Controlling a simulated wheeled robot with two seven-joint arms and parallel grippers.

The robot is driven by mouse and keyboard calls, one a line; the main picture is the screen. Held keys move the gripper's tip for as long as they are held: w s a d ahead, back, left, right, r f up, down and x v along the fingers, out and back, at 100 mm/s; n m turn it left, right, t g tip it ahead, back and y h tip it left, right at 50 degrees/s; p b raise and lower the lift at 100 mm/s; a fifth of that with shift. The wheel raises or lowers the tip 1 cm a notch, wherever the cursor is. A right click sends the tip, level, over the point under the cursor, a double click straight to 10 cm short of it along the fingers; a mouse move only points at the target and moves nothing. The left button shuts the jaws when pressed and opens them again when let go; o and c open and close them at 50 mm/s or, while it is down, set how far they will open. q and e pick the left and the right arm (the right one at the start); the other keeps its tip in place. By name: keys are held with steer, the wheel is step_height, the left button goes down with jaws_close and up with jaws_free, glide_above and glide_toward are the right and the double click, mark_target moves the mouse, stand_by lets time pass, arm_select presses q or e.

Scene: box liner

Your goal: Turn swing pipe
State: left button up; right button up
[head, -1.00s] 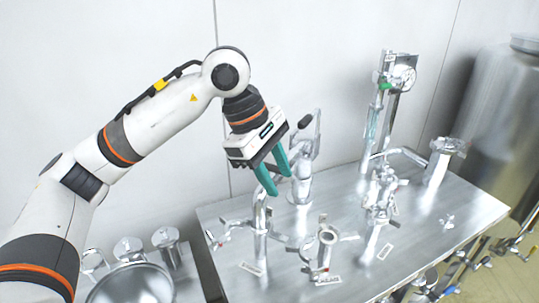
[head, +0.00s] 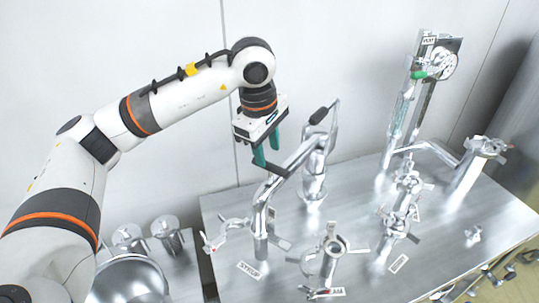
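The swing pipe (head: 299,160) is a shiny metal tube. It rises from a post on the left of the steel table, then slopes up and right toward a taller column. A dark handle (head: 278,171) shows near its left bend. My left gripper (head: 267,158) comes down from above with two teal fingers that stand apart, right at this handle. I cannot tell whether the fingers touch the handle or straddle it. My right gripper is not in view.
The steel table (head: 350,210) carries several upright pipe ports with clamps, including an open-topped one (head: 333,247). A gauge (head: 442,66) stands at the back right. Metal canisters (head: 167,234) and a round vessel (head: 128,280) stand at lower left. A wall is behind.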

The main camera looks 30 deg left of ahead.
mark_target(270, 164)
arm_select(q)
steer(key=f, duration=0.2)
steer(key=shift+w+f, duration=0.3)
steer(key=shift+w, duration=0.05)
steer(key=shift+f+p, duration=0.3)
steer(key=shift+f, duration=0.3)
steer(key=shift+c, duration=0.8)
steer(key=c, duration=0.6)
jaws_close()
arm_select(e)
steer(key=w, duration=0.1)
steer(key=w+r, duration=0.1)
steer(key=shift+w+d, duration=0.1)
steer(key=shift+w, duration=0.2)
